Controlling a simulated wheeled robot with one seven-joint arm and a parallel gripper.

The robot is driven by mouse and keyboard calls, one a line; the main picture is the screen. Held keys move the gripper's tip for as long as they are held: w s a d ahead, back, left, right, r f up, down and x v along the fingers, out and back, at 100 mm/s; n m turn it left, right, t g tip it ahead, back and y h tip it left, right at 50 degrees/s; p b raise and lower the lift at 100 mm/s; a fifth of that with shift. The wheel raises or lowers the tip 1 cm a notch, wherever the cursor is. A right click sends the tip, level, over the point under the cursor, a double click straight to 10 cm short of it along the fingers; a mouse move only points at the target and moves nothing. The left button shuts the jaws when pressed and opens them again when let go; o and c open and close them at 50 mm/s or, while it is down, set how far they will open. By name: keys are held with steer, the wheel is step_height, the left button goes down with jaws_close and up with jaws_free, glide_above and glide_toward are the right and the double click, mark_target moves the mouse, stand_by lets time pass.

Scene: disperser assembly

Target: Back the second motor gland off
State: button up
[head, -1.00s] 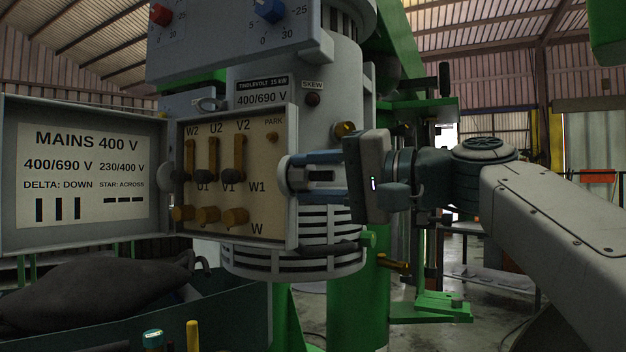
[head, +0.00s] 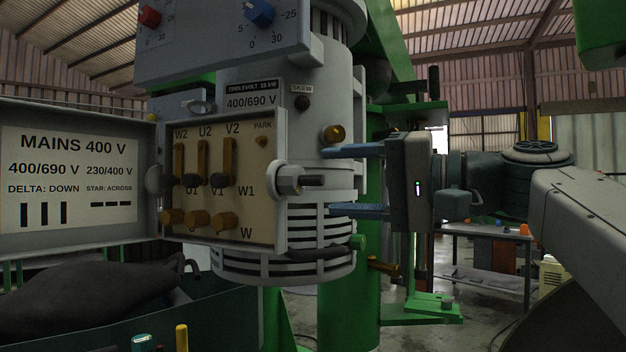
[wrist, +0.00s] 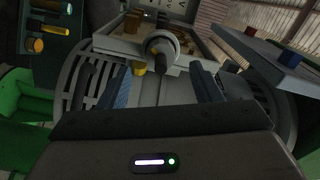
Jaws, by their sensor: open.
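A grey hex motor gland (head: 290,180) with a dark stub sticks out of the right side of the motor's terminal box (head: 282,235). The wrist view shows this gland (wrist: 162,40) ahead, between the finger lines. A brass gland-like fitting (head: 333,134) sits on the motor body above and to the right; I cannot tell which one counts as second. My gripper (head: 328,181) is open and empty, to the right of the grey gland. Its blue fingers are above and below the stub's line in the head view, apart from the gland.
The open terminal box door (head: 75,115) hangs at left. Brass links and studs fill the terminal board (head: 215,170). A control box (head: 225,40) overhangs the motor. A green column (head: 350,310) stands below; a dark bag (head: 95,290) lies in the bin at lower left.

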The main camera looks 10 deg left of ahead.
steer(key=v, duration=0.7)
steer(key=shift+d+p, duration=0.3)
steer(key=shift+p, duration=0.05)
step_height(320, 180, down, 13)
steer(key=w+d+m+h+p, duration=0.15)
steer(key=m+h+p, duration=0.25)
steer(key=h+p, duration=0.65)
steer(key=s+d+f+n+g+h+p, duration=0.2)
steer(key=s+d+f+n+h+p, duration=0.1)
steer(key=s+d+f+h+p, duration=0.4)
steer(key=s+d+f+p, duration=0.3)
steer(key=f+p, duration=0.1)
steer(key=p, duration=0.2)
steer(key=shift+s+f+p, duration=0.2)
steer(key=shift+f+p, duration=0.1)
steer(key=shift+p, duration=0.1)
